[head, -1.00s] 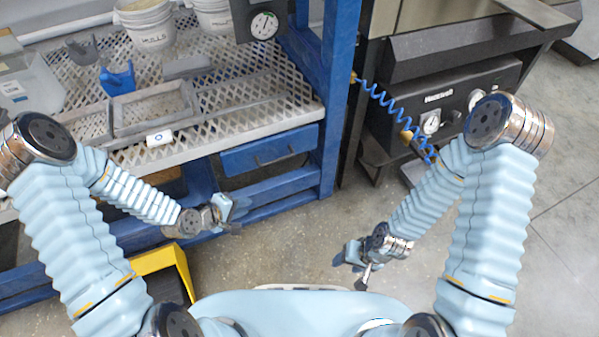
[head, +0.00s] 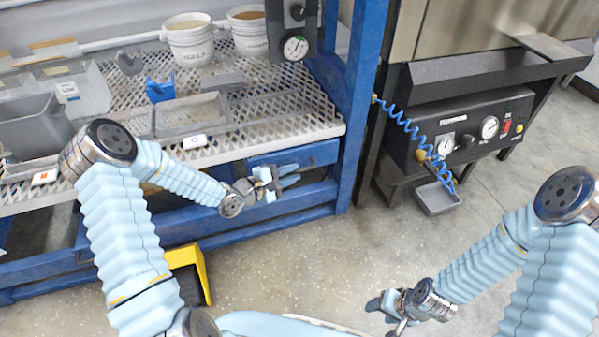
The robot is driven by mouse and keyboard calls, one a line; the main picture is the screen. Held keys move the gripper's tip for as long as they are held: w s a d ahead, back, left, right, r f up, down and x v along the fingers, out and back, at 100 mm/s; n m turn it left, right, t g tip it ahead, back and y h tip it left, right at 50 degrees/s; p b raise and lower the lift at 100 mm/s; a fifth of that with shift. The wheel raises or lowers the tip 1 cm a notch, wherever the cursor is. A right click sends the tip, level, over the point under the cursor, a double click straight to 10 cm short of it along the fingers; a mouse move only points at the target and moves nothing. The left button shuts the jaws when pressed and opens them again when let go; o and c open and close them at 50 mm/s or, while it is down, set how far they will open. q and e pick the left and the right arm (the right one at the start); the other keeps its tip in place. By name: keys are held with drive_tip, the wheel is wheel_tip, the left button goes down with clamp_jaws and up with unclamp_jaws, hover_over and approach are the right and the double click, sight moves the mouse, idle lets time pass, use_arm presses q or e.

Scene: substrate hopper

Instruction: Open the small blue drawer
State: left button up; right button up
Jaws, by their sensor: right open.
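The small blue drawer (head: 318,154) is under the front edge of the mesh-topped bench, beside the blue post. Its front looks closed, and its lower left part is hidden behind my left gripper. My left gripper (head: 292,175) is in front of the drawer's lower edge with its fingers apart, pointing right. Whether it touches the drawer handle cannot be told. My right gripper (head: 376,312) is open and empty, low over the floor, well away from the bench.
The mesh bench top (head: 300,112) holds a grey tray (head: 160,122), a blue scoop (head: 160,90) and white buckets (head: 190,45). A blue post (head: 362,95) stands right of the drawer. A yellow bin (head: 205,272) is on the floor. Floor in front of the drawer is clear.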

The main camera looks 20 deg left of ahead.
sight(295, 172)
use_arm(q)
drive_tip(key=shift+x, duration=1.7)
drive_tip(key=shift+c, duration=0.3)
clamp_jaws()
